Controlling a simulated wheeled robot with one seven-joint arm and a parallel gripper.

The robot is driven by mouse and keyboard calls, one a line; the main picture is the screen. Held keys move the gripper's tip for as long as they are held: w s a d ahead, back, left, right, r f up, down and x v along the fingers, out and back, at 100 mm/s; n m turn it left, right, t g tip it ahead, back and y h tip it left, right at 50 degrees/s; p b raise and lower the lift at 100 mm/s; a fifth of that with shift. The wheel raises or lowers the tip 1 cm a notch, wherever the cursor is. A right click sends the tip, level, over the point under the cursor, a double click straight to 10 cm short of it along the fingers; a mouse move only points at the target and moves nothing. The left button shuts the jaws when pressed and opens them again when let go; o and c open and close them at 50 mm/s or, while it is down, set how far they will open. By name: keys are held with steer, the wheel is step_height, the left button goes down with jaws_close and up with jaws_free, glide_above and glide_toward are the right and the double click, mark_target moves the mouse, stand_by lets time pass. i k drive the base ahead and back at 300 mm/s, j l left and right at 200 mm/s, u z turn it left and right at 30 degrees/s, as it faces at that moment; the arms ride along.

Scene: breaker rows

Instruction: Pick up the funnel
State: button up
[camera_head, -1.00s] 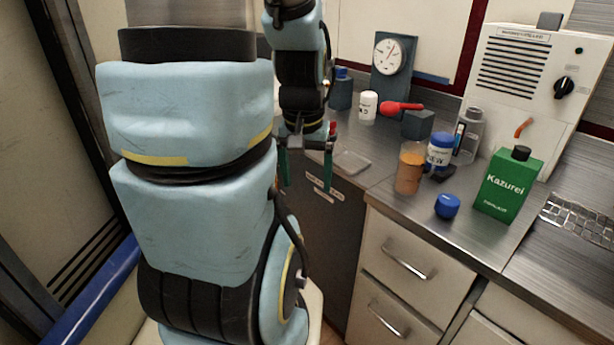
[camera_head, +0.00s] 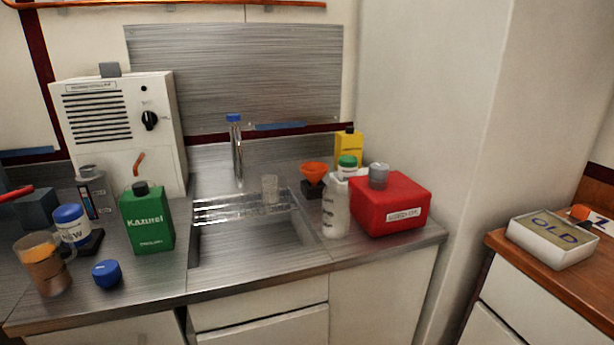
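An orange funnel (camera_head: 313,172) sits upright on the far right part of the steel counter, behind the sink's right side. Its lower part rests in or on a small dark block (camera_head: 312,190); I cannot tell which. A white bottle with a green cap (camera_head: 337,205) stands just in front and to the right of it. My gripper is outside the view now, so its state and its distance from the funnel do not show.
The steel sink (camera_head: 245,245) lies left of the funnel, with a small clear cup (camera_head: 270,188) near its back edge. A red canister (camera_head: 390,205) and a yellow bottle (camera_head: 349,148) stand right of the funnel. A green Kazurei bottle (camera_head: 147,220) stands left of the sink.

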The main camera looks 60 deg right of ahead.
mark_target(313, 171)
steer(key=k+l+z, duration=0.15)
steer(key=l+z, duration=0.3)
steer(key=l, duration=0.45)
steer(key=l+z, duration=0.5)
steer(key=l, duration=0.45)
